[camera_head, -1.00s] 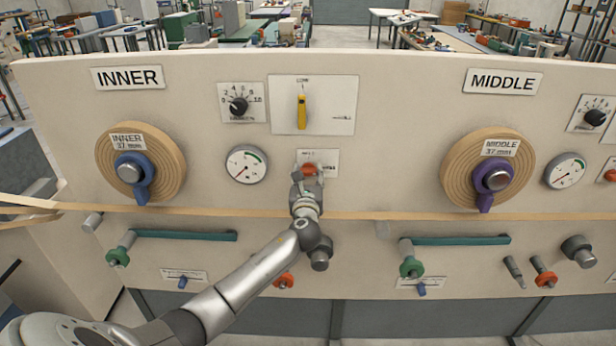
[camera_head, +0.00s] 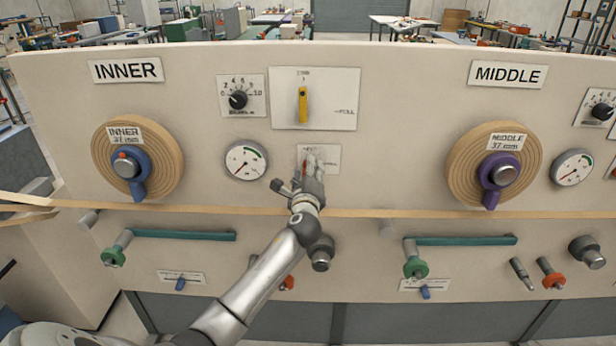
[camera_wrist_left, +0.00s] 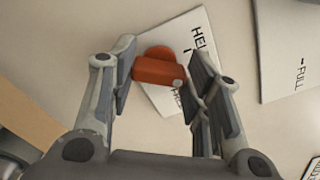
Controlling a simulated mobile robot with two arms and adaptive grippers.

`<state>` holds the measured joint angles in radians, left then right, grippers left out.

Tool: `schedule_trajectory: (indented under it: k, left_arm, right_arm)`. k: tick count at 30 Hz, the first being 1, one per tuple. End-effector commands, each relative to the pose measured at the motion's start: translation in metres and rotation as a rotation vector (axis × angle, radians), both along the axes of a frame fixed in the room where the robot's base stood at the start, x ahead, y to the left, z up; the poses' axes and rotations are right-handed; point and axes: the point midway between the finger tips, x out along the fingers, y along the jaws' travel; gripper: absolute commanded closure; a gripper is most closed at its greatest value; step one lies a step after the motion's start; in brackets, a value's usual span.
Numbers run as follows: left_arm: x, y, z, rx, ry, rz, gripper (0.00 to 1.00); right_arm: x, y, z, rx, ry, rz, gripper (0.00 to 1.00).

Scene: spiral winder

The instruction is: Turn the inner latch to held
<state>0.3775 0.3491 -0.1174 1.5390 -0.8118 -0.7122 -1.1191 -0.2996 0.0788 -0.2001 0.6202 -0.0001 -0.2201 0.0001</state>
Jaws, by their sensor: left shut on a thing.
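The inner latch, an orange-red handle (camera_wrist_left: 157,71), sits on a small white plate (camera_wrist_left: 166,100) whose lettering begins "HEL"; the rest is partly covered. In the head view this plate (camera_head: 330,160) is below the yellow lever and right of the gauge. My left gripper (camera_head: 312,168) reaches the plate from below and covers most of the latch. In the left wrist view the two fingers stand on either side of the handle, shut on it. The exact latch setting cannot be read. My right gripper is not in view.
The INNER roll (camera_head: 166,165) with its blue hub handle is at left. The yellow lever (camera_head: 302,105), black dial (camera_head: 238,100) and gauge (camera_head: 246,161) are close around the latch. A tan strip (camera_head: 400,212) runs across the panel below, above a green bar (camera_head: 185,235).

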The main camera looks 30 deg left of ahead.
Motion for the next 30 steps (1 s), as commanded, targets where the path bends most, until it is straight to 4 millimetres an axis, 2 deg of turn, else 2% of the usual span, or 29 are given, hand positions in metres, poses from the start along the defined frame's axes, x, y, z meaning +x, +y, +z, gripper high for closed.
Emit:
schedule_trajectory:
  k: [15,30]
  left_arm:
    - [0.0,0.0,-0.005,-0.389,-0.236,-0.001,0.79]
    - [0.0,0.0,-0.004,-0.554,-0.337,0.0,0.79]
  right_arm:
    - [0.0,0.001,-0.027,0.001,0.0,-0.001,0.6]
    - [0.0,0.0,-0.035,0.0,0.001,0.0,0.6]
